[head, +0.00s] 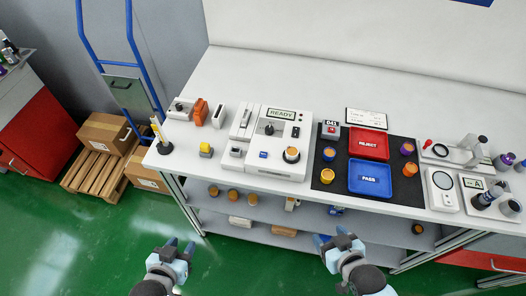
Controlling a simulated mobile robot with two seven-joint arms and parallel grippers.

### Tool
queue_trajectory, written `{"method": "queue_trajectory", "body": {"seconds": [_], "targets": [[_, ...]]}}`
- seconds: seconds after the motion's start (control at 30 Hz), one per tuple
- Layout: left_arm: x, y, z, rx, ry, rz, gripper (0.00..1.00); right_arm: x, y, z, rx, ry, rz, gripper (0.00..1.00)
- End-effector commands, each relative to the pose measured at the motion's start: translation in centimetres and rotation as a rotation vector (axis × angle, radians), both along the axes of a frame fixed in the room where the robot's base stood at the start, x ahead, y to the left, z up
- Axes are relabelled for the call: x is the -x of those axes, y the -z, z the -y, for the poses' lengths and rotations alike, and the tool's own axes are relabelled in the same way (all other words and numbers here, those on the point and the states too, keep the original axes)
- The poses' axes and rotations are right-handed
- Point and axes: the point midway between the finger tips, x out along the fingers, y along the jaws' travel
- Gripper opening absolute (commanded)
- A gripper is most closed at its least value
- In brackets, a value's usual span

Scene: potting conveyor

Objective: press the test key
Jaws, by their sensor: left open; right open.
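A white tester (308,122) stands on the white bench, with a green display (281,114) reading READY. Its front carries a small blue part (263,154) and a round socket with an orange-topped piece (291,154) in it. A small black part (295,132) is on its right side. I cannot tell which of these is the test key. My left gripper (181,244) is open and empty, in front of the bench and low in the view. My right gripper (330,239) is open and empty, also in front of the bench, below and right of the tester.
Right of the tester, a black mat (341,150) holds a red REJECT tray (368,143), a blue PASS tray (370,179) and several orange-topped pieces. A white candle-like post (160,134) and a yellow-topped block (205,149) stand left. A shelf runs under the bench.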

Motion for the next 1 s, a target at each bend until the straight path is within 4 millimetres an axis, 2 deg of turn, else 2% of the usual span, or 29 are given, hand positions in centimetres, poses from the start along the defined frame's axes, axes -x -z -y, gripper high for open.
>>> {"method": "queue_trajectory", "body": {"seconds": [0.2, 0.27, 0.5, 1.0], "targets": [[0.0, 0.0, 0.0, 0.0, 0.0, 0.0, 0.43, 0.0, -0.01, -0.02, 0.0, 0.0, 0.0, 0.65], [0.0, 0.0, 0.0, 0.0, 0.0, 0.0, 0.43, 0.0, -0.01, -0.02, 0.0, 0.0, 0.0, 0.54], [-0.01, 0.01, -0.01, 0.0, 0.0, 0.0, 0.43, 0.0, -0.02, -0.03, -0.001, -0.001, 0.0, 0.0], [-0.01, 0.02, -0.03, -0.001, -0.001, 0.0, 0.43, -0.01, -0.03, -0.04, -0.001, -0.001, 0.0, 0.0]]}}
